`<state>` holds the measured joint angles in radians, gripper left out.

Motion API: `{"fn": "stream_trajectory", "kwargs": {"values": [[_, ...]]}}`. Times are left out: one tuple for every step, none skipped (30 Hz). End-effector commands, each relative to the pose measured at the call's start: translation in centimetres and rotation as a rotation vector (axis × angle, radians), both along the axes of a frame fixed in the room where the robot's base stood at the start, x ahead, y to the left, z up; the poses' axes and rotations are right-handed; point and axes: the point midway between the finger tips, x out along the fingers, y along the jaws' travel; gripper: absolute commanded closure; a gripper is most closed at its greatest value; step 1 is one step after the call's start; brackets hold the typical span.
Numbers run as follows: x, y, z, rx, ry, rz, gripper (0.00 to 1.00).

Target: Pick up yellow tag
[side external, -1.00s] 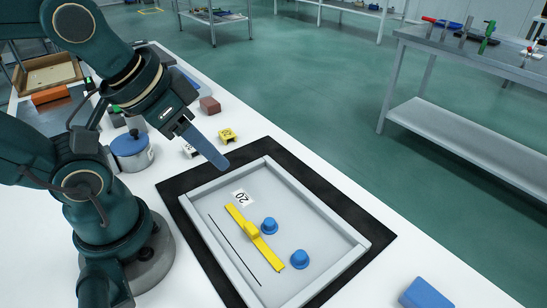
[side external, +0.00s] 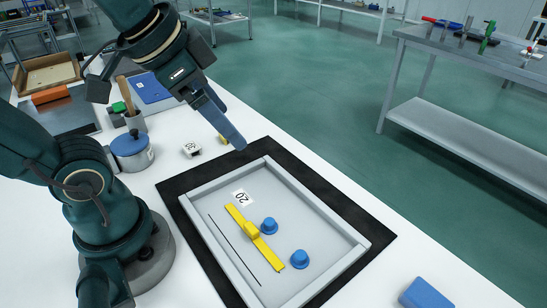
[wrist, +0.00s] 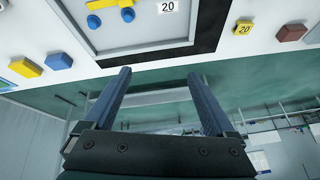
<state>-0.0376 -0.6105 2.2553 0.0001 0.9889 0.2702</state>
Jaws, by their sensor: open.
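The yellow tag (side external: 223,140) lies on the white table just outside the black mat's far corner. My gripper hides most of it in the side view.
A grey-framed panel (side external: 345,225) holds a yellow handle (side external: 252,230) and two blue knobs. A brown block (wrist: 292,32) lies right of the yellow tag in the wrist view.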

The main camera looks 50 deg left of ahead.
Motion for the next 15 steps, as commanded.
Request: {"fn": "stream_trajectory", "kwargs": {"values": [[1.1, 0.5, 0.6, 0.017, 0.014, -0.009, 0.10], [1.8, 0.8, 0.8, 0.028, 0.022, -0.017, 0.10], [2.6, 1.3, 1.2, 0.042, 0.036, -0.026, 0.10], [3.3, 1.7, 1.4, 0.052, 0.046, -0.032, 0.10], [4.0, 2.2, 1.5, 0.062, 0.058, -0.036, 0.10], [5.0, 2.9, 1.7, 0.073, 0.075, -0.042, 0.10], [5.8, 3.4, 1.7, 0.082, 0.088, -0.047, 0.10], [6.5, 4.1, 1.7, 0.088, 0.103, -0.049, 0.10], [7.5, 5.0, 1.6, 0.097, 0.123, -0.052, 0.10], [8.2, 5.6, 1.5, 0.102, 0.137, -0.054, 0.10], [8.9, 6.4, 1.2, 0.105, 0.154, -0.054, 0.10], [9.8, 7.4, 0.9, 0.109, 0.173, -0.054, 0.10], [10.4, 8.2, 0.6, 0.112, 0.189, -0.054, 0.10], [11.0, 9.0, 0.2, 0.112, 0.205, -0.051, 0.10], [11.7, 10.1, -0.4, 0.111, 0.227, -0.049, 0.10]]}}
